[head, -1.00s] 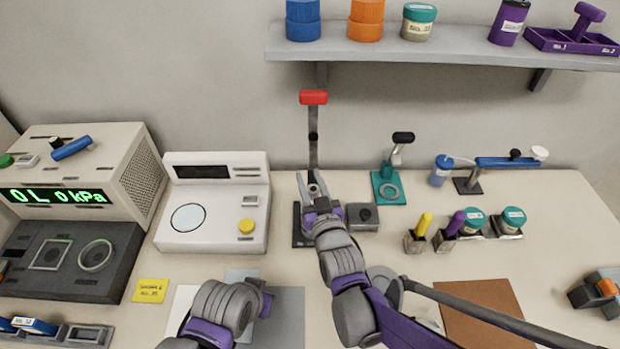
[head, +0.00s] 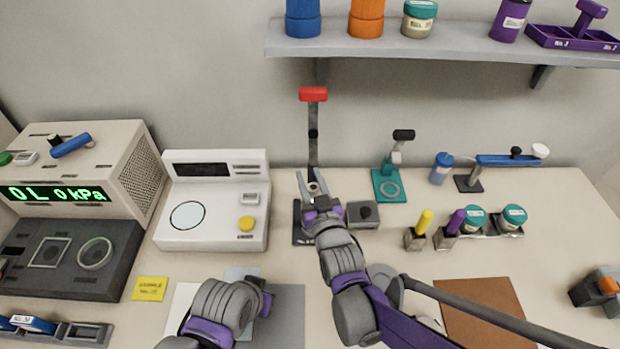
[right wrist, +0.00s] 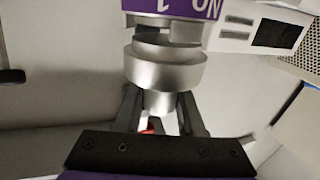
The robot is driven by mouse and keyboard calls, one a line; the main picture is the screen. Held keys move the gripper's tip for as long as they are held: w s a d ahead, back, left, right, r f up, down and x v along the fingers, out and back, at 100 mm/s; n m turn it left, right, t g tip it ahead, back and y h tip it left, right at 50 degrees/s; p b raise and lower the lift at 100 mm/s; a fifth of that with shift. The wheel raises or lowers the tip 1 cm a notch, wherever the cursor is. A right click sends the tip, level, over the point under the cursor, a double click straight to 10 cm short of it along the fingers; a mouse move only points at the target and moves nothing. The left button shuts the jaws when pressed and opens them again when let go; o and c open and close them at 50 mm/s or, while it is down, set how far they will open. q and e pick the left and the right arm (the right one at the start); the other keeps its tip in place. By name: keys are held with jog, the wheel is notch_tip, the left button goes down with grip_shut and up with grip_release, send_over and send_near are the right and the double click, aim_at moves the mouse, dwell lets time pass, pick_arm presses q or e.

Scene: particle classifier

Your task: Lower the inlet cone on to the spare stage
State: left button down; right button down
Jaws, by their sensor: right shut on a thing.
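My right gripper (head: 314,184) is over the dark base of the stand with the red handle. In the right wrist view its dark fingers (right wrist: 160,112) are shut on the narrow end of a stepped silver metal piece, the inlet cone (right wrist: 166,72). Beyond the cone's wide end is a purple-banded part marked No 1 (right wrist: 172,8), seen upside down, which I take for the spare stage. A narrower silver section and a dark slot lie between them. I cannot tell whether cone and stage touch. My left gripper (head: 266,302) is low in the head view, fingers unclear.
The red-handled stand (head: 313,140) rises right behind my right gripper. A white instrument (head: 213,215) stands to the left and a teal stand (head: 389,186) to the right. A shelf (head: 450,42) overhangs the back.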

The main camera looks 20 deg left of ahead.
pick_arm(q)
jog(key=shift+f+b, duration=0.35)
jog(key=shift+f, duration=0.05)
pick_arm(e)
jog(key=shift+f, duration=0.45)
jog(key=shift+c, duration=2.2)
grip_release()
jog(key=shift+s, duration=0.1)
